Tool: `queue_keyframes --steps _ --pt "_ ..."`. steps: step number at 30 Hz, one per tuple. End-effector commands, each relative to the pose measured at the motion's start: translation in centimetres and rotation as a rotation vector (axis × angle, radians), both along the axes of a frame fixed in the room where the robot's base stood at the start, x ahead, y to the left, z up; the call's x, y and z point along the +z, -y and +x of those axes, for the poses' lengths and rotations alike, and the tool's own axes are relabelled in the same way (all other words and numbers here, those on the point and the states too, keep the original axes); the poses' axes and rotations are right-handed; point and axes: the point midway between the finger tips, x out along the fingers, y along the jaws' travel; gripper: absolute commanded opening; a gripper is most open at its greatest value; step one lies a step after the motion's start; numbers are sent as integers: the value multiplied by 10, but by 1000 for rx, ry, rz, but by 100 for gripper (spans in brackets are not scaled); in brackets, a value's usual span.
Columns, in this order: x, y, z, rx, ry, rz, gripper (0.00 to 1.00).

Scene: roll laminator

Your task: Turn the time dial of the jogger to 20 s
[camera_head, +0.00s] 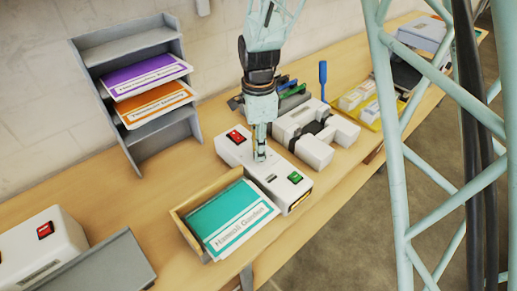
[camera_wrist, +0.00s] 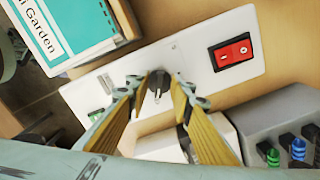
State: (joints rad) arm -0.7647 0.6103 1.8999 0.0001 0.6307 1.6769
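The jogger (camera_head: 279,177) is a white box with a red rocker switch (camera_head: 236,137) at one end and a green button (camera_head: 295,177) at the other. Its small black time dial (camera_wrist: 158,84) shows in the wrist view, with a pointer ridge across it. My gripper (camera_head: 260,156) points down over the jogger's top and hides the dial in the head view. In the wrist view its two fingers (camera_wrist: 159,93) stand on either side of the dial, apart, with some gap to it. The dial's scale markings are too small to read.
A wooden tray (camera_head: 188,233) with teal booklets (camera_head: 232,220) adjoins the jogger. A white machine with rollers (camera_head: 315,150) stands close at the right, with pens (camera_head: 290,88) behind it. A grey shelf (camera_head: 160,131) stands at the back left. Another white device (camera_head: 40,245) is at the lower left.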

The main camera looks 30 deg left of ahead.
Motion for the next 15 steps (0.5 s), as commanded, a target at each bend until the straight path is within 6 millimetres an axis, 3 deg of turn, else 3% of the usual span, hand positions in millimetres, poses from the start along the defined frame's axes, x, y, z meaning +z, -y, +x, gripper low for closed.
queue_keyframes --steps 8,15 --pt "3 0 0 0 0 0 21" --pt "20 0 0 0 2 1 21"
